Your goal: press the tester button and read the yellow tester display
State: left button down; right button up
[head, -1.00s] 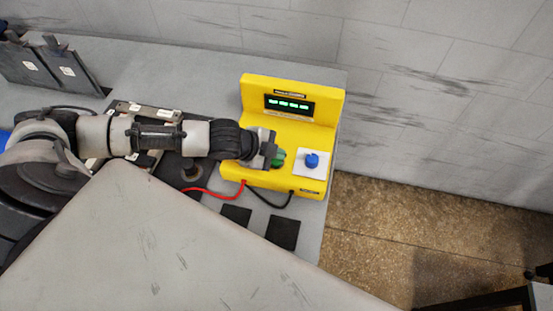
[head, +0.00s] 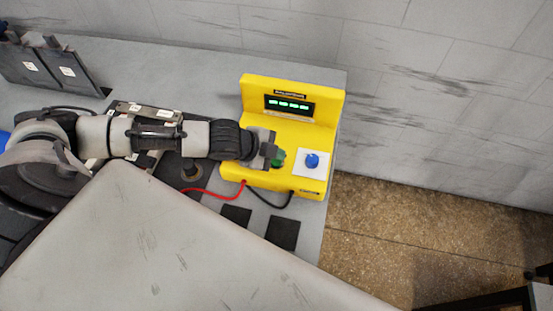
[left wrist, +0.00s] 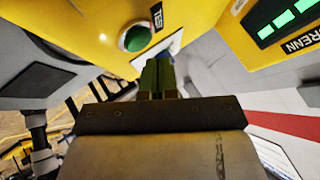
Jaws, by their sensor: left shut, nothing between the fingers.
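The yellow tester (head: 258,118) stands on the grey bench in the head view. Its dark display (head: 289,105) is lit with several green dashes; no digits show. My left gripper (head: 277,157) is shut and empty, low over the tester's front part, left of the blue knob (head: 311,160). In the left wrist view, the shut fingers (left wrist: 158,76) show beside and below the round green button (left wrist: 135,38). I cannot tell whether they touch the tester. Part of the display (left wrist: 285,18) also shows there. My right gripper is not in view.
A red lead (head: 213,193) and a black lead (head: 268,201) run from the tester's front. Dark square pads (head: 284,233) lie on the bench in front of it. Dark upright plates (head: 66,68) stand at the far left. A grey wall is behind.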

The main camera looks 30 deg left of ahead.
aim_at(276, 163)
pick_arm(q)
jog(key=shift+f, duration=0.2)
dwell(0.5)
jog(key=shift+f, duration=0.2)
jog(key=shift+f, duration=0.4)
dwell(0.8)
jog(key=shift+r+p, duration=0.8)
jog(key=shift+p, duration=0.15)
notch_tip(276, 163, up, 5)
jog(key=p, duration=0.5)
jog(key=shift+r, duration=0.1)
